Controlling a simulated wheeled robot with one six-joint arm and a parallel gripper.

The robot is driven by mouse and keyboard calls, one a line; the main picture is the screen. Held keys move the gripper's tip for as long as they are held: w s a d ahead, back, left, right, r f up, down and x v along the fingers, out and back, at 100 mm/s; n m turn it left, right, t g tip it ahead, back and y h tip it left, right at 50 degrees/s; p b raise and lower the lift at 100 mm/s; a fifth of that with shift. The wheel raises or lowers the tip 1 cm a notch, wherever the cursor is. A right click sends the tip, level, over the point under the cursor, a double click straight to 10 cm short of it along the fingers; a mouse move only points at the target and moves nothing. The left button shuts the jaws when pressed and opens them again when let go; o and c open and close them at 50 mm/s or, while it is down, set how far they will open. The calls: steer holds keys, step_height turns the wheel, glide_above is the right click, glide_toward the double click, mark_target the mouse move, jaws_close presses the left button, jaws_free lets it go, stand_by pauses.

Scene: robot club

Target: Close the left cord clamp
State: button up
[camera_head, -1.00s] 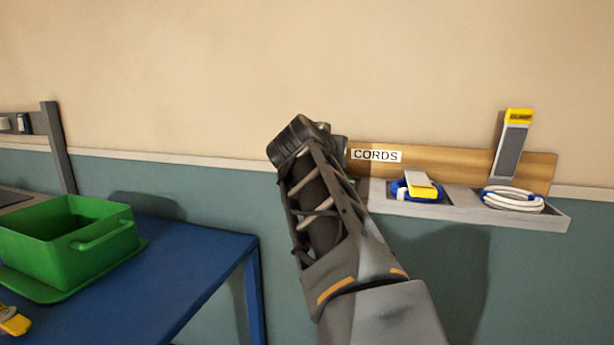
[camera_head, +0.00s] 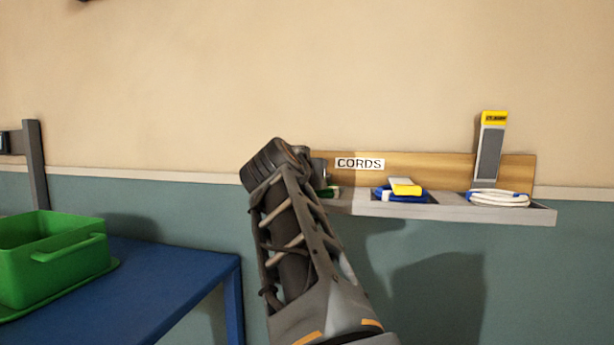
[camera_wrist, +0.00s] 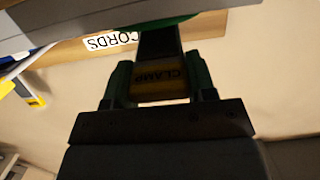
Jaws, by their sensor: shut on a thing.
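The left cord clamp (camera_wrist: 160,82) shows in the wrist view as a dark lever with a yellow end marked CLAMP. The picture there is upside down. My gripper (camera_wrist: 160,78) is shut on this yellow end, with one finger on each side. Green cord (camera_wrist: 178,22) shows at the lever's base by the shelf. In the head view my arm and gripper (camera_head: 310,160) hide most of this clamp; only a bit of green cord (camera_head: 330,192) shows. I cannot tell the lever's exact angle.
On the grey shelf (camera_head: 450,211) under the CORDS sign (camera_head: 360,163), a middle clamp (camera_head: 405,187) lies low over blue cord. A right clamp (camera_head: 489,150) stands upright behind white cord (camera_head: 498,198). A green bin (camera_head: 65,262) sits on a blue table (camera_head: 170,290) at left.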

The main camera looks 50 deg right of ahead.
steer(key=shift+f, duration=0.15)
steer(key=o, duration=1.3)
steer(key=b+v, duration=0.3)
steer(key=v, duration=1)
steer(key=shift+s+a, duration=0.25)
steer(key=shift+a, duration=0.05)
steer(key=shift+r, duration=0.3)
